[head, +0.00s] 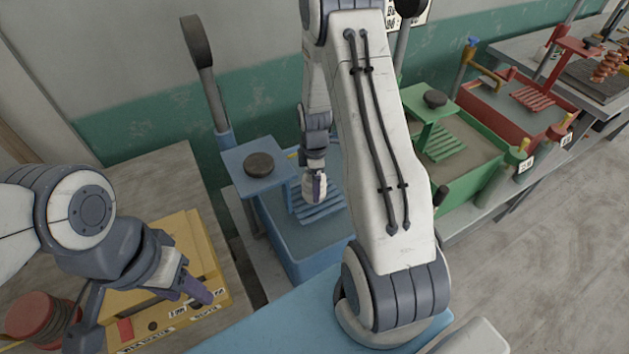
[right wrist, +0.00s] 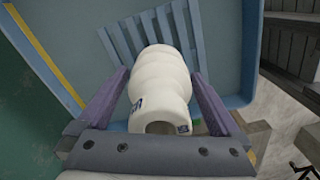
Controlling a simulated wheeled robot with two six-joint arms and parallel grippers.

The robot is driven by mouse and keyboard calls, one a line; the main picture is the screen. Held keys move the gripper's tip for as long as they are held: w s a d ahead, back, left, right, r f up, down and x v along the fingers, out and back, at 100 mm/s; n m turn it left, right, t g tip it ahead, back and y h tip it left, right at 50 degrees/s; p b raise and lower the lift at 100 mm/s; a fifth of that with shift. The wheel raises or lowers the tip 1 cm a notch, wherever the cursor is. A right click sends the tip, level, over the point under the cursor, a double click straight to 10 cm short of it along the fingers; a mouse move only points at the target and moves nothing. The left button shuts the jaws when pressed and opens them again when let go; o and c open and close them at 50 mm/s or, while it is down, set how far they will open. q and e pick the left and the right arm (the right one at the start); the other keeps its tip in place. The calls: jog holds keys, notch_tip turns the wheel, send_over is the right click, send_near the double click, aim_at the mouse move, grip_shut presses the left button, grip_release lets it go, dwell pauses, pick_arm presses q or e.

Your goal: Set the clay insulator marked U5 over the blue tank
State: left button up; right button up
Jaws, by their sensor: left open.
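A white ribbed clay insulator (right wrist: 160,78) with small blue marks, too small to read, is between the purple fingers of my right gripper (right wrist: 160,74). It also shows in the head view (head: 309,190), held above the blue tank (head: 322,263). The tank has a slatted blue rack (head: 328,209) inside, which lies beneath the insulator in the right wrist view (right wrist: 210,40). My right gripper in the head view (head: 316,186) is shut on the insulator and partly hides it. My left gripper (head: 196,290) is open and empty over a yellow box.
The yellow box (head: 209,256) with labels stands on a wooden table at the left, near a red coil (head: 38,316). A green tank (head: 482,190) and a red tank (head: 505,112) stand to the right. A blue plate with a dark knob (head: 259,164) rises at the tank's left.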

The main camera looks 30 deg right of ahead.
jog(key=shift+r, duration=0.1)
jog(key=shift+r, duration=0.2)
notch_tip(320, 180, up, 10)
jog(key=shift+r+b, duration=0.15)
jog(key=shift+b, duration=1.1)
jog(key=shift+r, duration=0.75)
